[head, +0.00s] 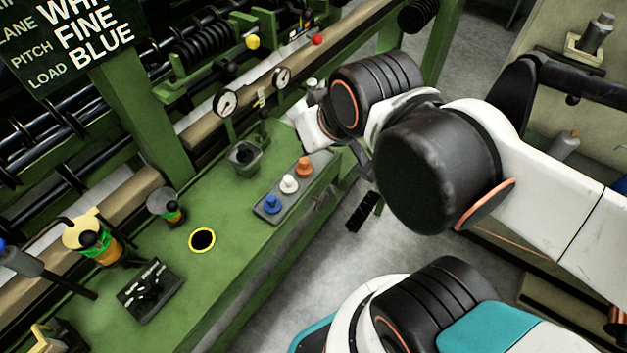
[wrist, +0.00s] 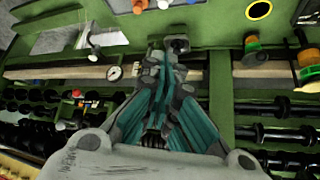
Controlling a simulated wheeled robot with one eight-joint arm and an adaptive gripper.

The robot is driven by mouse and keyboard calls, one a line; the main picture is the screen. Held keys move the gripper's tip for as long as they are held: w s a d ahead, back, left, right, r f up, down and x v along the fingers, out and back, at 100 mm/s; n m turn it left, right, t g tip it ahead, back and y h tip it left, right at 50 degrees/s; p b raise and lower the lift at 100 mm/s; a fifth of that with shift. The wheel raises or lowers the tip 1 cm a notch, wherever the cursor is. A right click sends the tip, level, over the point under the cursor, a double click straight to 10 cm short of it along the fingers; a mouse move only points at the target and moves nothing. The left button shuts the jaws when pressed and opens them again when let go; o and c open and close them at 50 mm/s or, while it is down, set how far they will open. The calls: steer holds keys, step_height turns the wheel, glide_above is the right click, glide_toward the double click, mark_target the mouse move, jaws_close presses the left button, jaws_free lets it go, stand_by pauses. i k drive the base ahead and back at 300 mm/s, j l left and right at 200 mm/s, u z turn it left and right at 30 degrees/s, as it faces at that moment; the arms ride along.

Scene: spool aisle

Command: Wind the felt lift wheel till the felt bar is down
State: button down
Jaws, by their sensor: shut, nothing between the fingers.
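No wheel that I can clearly identify as the felt lift wheel shows in either view. A long beige bar (head: 131,203) runs along the green machine, and it also shows in the wrist view (wrist: 268,73). I cannot tell whether it is the felt bar. My gripper (wrist: 168,58) is shut and empty in the wrist view. Its fingertips overlap the beige bar in the picture, just short of a small dark control box (wrist: 176,42); contact cannot be told.
The green bench carries a button panel (head: 291,189) with blue, white and orange buttons, a yellow-rimmed hole (head: 202,240) and a black switch box (head: 149,291). Dial gauges (head: 226,103) stand near the bar. Dark rollers (head: 62,107) lie behind. Grey floor (head: 291,281) is open beside the bench.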

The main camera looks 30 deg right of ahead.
mark_target(319, 200)
steer(key=k+j+z, duration=0.2)
steer(key=j, duration=0.35)
steer(key=k+j+z, duration=0.2)
steer(key=k+j, duration=0.25)
